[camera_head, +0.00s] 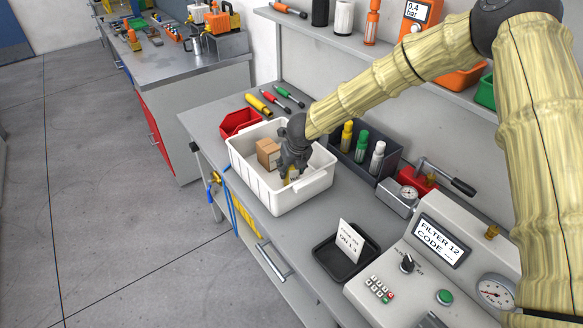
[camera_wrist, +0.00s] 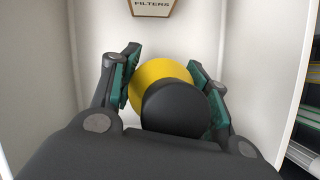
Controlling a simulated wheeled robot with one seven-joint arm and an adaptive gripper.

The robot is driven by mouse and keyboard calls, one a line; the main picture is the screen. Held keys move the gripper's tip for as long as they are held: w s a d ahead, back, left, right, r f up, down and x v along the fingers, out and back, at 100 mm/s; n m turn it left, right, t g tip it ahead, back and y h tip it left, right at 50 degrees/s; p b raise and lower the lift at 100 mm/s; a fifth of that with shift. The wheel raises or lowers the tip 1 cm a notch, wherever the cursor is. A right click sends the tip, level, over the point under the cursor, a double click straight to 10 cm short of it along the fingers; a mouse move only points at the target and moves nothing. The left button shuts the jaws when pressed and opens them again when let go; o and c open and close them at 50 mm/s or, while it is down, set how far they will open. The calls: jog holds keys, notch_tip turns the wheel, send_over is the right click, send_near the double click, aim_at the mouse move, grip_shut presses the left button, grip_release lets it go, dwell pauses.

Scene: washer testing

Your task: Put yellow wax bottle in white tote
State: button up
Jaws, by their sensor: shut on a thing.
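My gripper (camera_head: 290,168) points down inside the white tote (camera_head: 313,190) on the grey bench. In the wrist view, my gripper (camera_wrist: 166,75) has its green-padded fingers on both sides of the yellow wax bottle (camera_wrist: 153,77), seen from its dark cap end. The fingers are shut on it. In the head view, only a bit of the yellow wax bottle (camera_head: 292,175) shows below the fingers, within the tote walls. Whether it touches the tote floor cannot be told.
A cardboard box (camera_head: 268,154) labelled FILTERS stands in the tote beside my gripper. A dark bin (camera_head: 388,137) with yellow, green and white bottles stands to the right. A red bin (camera_head: 238,121) is behind left. A black tray (camera_head: 333,262) with a card sits in front.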

jog(key=shift+s+d, duration=0.1)
jog(key=shift+s, duration=0.35)
jog(key=o, duration=1.2)
jog(key=shift+s+r, duration=0.15)
jog(key=shift+s, duration=0.2)
jog(key=shift+o, duration=0.8)
jog(key=shift+s+r, duration=0.2)
jog(key=shift+r, duration=0.1)
jog(key=shift+w+f, duration=0.5)
jog(key=shift+w, duration=0.05)
jog(key=b+v, duration=0.2)
jog(key=v, duration=1)
jog(key=shift+s+r, duration=0.15)
jog(key=shift+s, duration=0.15)
